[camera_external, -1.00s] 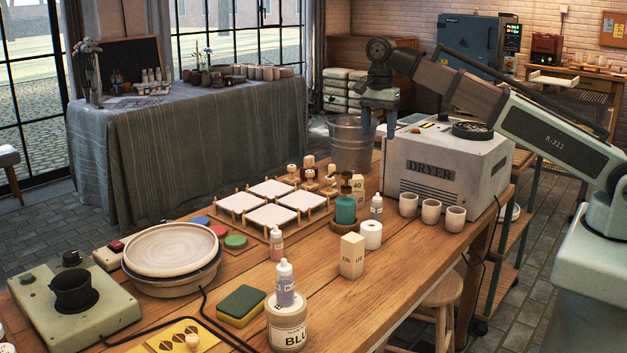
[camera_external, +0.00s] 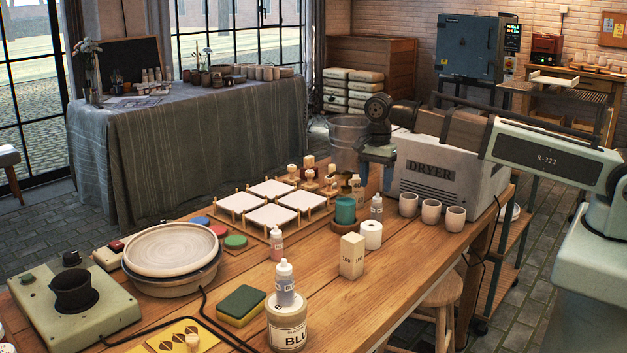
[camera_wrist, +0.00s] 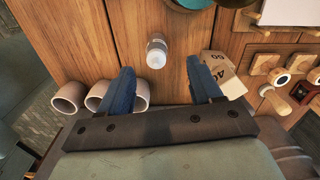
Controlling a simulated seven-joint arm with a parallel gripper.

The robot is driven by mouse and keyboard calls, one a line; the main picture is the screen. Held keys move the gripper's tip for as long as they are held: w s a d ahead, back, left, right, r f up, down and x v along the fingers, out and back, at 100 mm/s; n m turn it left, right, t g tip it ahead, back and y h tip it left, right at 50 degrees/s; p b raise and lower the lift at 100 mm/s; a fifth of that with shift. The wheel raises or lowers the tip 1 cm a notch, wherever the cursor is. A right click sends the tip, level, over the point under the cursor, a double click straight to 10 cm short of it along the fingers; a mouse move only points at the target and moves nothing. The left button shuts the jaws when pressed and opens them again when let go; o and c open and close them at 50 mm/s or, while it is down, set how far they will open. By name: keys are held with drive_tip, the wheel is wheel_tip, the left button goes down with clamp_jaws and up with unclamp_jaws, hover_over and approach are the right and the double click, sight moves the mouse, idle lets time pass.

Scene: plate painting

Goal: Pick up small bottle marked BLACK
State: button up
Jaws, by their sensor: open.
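A small white bottle (camera_external: 376,207) stands on the wooden table beside the green jar; its label is too small to read. It also shows in the wrist view (camera_wrist: 156,52), just beyond my fingertips and roughly centred between them. My gripper (camera_external: 374,183) is low over the table in front of the dryer, behind and above this bottle. In the wrist view my gripper (camera_wrist: 160,72) is open and empty, with its two blue fingers spread apart. A bottle with a pinkish body (camera_external: 277,244) and one with a bluish body (camera_external: 285,283) stand nearer the camera.
Several cups (camera_external: 408,205) stand right of the bottle, below the dryer (camera_external: 432,172). A green jar (camera_external: 345,210), a white roll (camera_external: 371,236) and numbered blocks (camera_wrist: 222,66) stand close by. A metal bucket (camera_external: 346,140) is behind. Tiles (camera_external: 270,188) lie to the left.

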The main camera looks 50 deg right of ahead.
sight(377, 197)
drive_tip(key=shift+f, duration=1.6)
drive_tip(key=shift+s+d+f, duration=0.1)
drive_tip(key=shift+s+f, duration=0.05)
drive_tip(key=shift+f, duration=1.15)
drive_tip(key=shift+s+d+f, duration=0.1)
drive_tip(key=shift+s+f, duration=0.05)
drive_tip(key=shift+f, duration=1.15)
drive_tip(key=shift+a, duration=0.1)
drive_tip(key=c, duration=1.1)
